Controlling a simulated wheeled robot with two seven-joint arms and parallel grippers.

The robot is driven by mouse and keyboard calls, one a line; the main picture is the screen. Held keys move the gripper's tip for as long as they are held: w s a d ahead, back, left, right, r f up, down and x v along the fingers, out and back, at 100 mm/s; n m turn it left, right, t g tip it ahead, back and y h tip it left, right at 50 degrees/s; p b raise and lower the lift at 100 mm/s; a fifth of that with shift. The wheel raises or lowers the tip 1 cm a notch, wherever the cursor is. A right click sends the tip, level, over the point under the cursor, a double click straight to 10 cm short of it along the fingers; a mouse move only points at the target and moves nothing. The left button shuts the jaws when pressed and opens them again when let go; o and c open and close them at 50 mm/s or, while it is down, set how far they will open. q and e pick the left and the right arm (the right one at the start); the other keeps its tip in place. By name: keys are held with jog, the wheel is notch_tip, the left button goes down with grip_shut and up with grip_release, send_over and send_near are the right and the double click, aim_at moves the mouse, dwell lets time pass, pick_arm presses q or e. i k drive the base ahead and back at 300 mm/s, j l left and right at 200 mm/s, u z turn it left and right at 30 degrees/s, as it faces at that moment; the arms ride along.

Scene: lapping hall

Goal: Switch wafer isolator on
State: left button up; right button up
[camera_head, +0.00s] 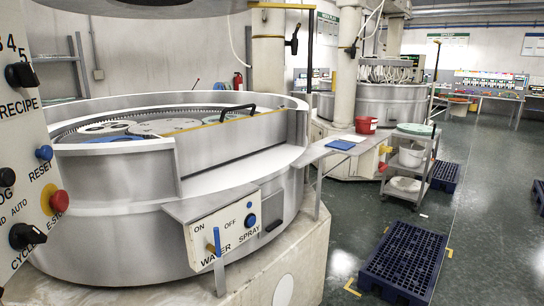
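No switch that I can read as "wafer isolator" shows. A cream control box (205,248) on the front of the large round steel machine (110,235) carries the words ON, OFF and what looks like WATER SPRAY. A small dark blue knob (250,220) sits right of OFF. Neither of my grippers is in view.
A grey panel at the left holds a black RECIPE knob (21,76), blue RESET button (44,153), red E-stop (59,201) and black cycle knob (27,236). A dark blue pallet (405,262) lies on the floor at right. Clear floor (485,235) lies beyond it.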

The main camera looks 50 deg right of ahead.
aim_at(382, 167)
jog(key=z, duration=2.45)
